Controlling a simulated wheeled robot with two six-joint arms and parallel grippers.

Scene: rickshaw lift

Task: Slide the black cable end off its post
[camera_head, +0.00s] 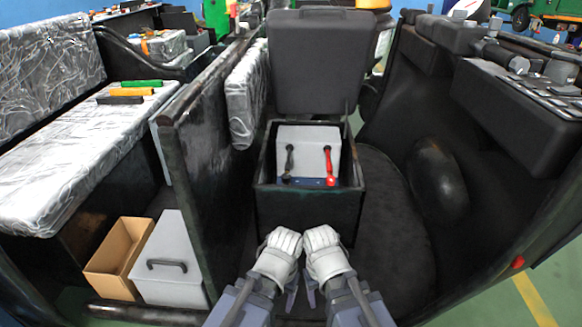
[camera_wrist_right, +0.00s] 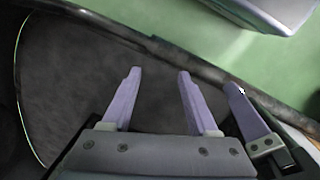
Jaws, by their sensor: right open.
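The battery sits in an open dark box (camera_head: 308,210). My right gripper (camera_wrist_right: 158,72) is open and empty over the dark floor in the right wrist view. In the head view it (camera_head: 311,293) hangs below and in front of the box, apart from the cable end. My left gripper (camera_head: 291,294) hangs beside it; its jaws are mostly hidden behind my arm.
A red cable end (camera_head: 329,166) stands right of the black one. The box's black seat lid (camera_head: 321,62) is raised behind it. A dark partition (camera_head: 205,155) stands left, with a cardboard box (camera_head: 118,250) and grey case (camera_head: 170,268) beyond. Dark floor (camera_head: 380,235) lies clear at right.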

